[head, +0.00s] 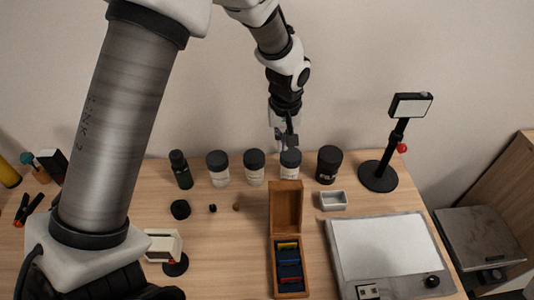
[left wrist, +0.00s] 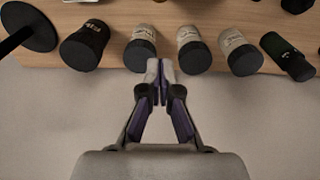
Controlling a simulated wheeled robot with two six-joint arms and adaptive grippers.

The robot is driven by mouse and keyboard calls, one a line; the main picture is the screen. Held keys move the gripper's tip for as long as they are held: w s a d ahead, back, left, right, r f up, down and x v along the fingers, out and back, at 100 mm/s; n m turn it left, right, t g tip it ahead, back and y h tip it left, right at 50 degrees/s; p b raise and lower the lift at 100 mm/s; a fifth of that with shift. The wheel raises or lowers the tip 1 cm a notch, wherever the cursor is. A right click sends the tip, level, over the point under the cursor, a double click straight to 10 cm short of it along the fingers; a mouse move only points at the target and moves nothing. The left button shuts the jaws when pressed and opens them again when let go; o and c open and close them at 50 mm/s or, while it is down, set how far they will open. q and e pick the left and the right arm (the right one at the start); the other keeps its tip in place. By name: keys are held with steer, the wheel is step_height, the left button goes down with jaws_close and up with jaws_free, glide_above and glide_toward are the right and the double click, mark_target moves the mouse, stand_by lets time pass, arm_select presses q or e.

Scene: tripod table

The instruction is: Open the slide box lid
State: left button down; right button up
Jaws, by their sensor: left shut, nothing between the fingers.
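The wooden slide box (head: 272,268) lies on the table, front middle in the head view. Its lid (head: 286,207) is open, swung to the far side and showing its hollow inner face. Dark blue slides, with a yellow and a red one, show inside the box. My left gripper (head: 287,143) is past the lid at the table's far side, above the row of bottles and apart from the box. In the left wrist view my left gripper (left wrist: 160,72) is shut and empty, fingertips together. The box is not visible there. My right gripper is not in view.
Several dark-capped jars (head: 254,168) and a dark bottle (head: 181,170) line the far edge. A small white tray (head: 333,201), a black stand (head: 378,176) and a flat white panel (head: 385,247) are right of the box. Small caps (head: 180,209) lie left.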

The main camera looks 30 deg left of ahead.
arm_select(q)
step_height(320, 180, down, 8)
steer(key=s+d+p, duration=0.2)
steer(key=p, duration=0.2)
steer(key=shift+s, duration=0.15)
stand_by(0.3)
